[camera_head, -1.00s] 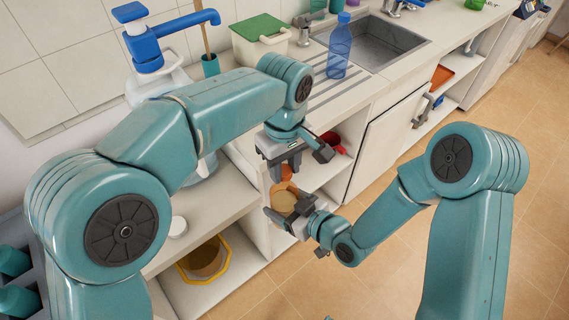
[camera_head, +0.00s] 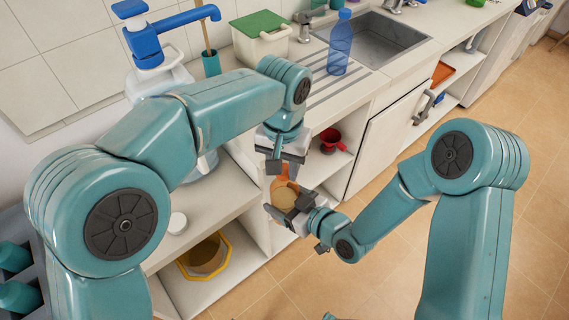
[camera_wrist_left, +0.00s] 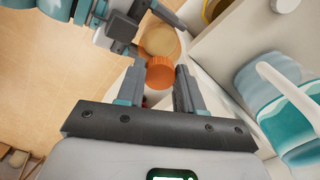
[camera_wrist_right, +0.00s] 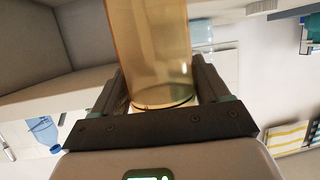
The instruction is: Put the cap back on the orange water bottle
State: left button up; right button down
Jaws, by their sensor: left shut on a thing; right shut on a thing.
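My left gripper (camera_head: 277,160) is shut on the orange cap (camera_wrist_left: 160,72), which sits between its fingertips in the left wrist view. My right gripper (camera_head: 291,208) is shut around the translucent orange bottle (camera_wrist_right: 148,45). The bottle (camera_head: 285,196) shows just below the left gripper in the head view, partly hidden by the right fingers. In the left wrist view, the cap overlaps the near edge of the bottle (camera_wrist_left: 162,40). I cannot tell whether they touch. The right gripper (camera_wrist_left: 130,28) also shows there.
The counter and open shelves stand close behind the grippers. A red cup (camera_head: 330,138) is on a shelf, and a yellow-rimmed bin (camera_head: 226,250) is lower left. A blue bottle (camera_head: 339,47) stands by the sink (camera_head: 375,45). The tiled floor (camera_head: 420,245) at right is clear.

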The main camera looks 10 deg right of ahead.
pick_arm(q)
jog(key=m, duration=0.5)
jog(key=shift+m, duration=0.3)
jog(key=m, duration=0.5)
jog(key=shift+w, duration=0.1)
jog(key=m, duration=0.5)
jog(key=shift+w+m, duration=0.1)
jog(key=shift+m, duration=1.4)
jog(key=m, duration=0.5)
jog(key=shift+w, duration=0.1)
jog(key=m, duration=0.7)
jog(key=shift+d+m, duration=0.1)
jog(key=shift+m, duration=0.3)
jog(key=m, duration=0.3)
